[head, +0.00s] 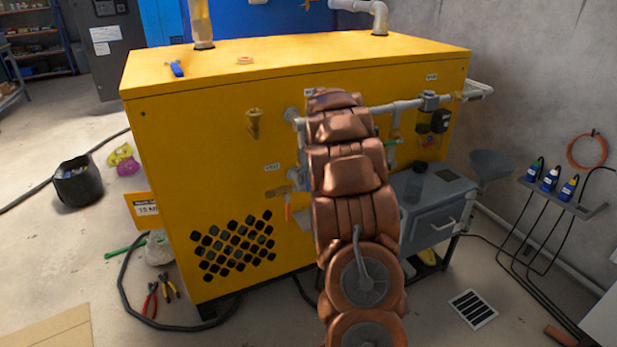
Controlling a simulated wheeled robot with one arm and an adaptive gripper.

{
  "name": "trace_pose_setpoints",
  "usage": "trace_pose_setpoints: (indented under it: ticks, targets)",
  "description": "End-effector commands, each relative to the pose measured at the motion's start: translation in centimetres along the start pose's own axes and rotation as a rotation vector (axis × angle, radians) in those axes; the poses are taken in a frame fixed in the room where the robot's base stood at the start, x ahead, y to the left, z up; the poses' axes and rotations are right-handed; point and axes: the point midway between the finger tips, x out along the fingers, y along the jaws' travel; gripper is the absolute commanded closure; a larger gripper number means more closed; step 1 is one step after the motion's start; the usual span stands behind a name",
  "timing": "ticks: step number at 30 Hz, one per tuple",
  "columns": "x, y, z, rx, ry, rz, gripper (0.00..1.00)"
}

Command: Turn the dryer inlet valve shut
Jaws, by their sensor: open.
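A large yellow cabinet (185,150) stands in the middle, with grey pipework (400,105) along its face. Several fittings could be valves: a brass one (254,122) at upper left, a brass one (277,192) lower with an orange handle (289,212) hanging down, and one with a green handle (392,142) right of my arm. The small labels are too small to read, so I cannot tell which is the dryer inlet valve. My copper-coloured arm reaches up in front of the cabinet and covers part of the pipework. My gripper is hidden behind the arm's links.
A grey box (425,215) stands close right of my arm. A black hose (125,290), pliers (150,300) and a black bucket (78,182) are on the floor at left. A shelf with blue bottles (550,178) is at right. A floor grate (473,309) lies in front.

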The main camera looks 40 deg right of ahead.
Motion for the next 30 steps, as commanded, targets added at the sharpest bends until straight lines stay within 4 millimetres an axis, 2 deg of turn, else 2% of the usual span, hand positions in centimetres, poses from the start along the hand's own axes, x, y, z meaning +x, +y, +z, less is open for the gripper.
trace_pose_setpoints:
  ticks: [6,18,30]
  targets:
    - [0.00,0.03,-0.03,0.001,0.001,0.000,0.58]
    - [-0.01,0.03,-0.03,0.001,0.001,0.000,1.00]
    - [-0.01,0.03,-0.03,0.001,0.001,0.000,1.00]
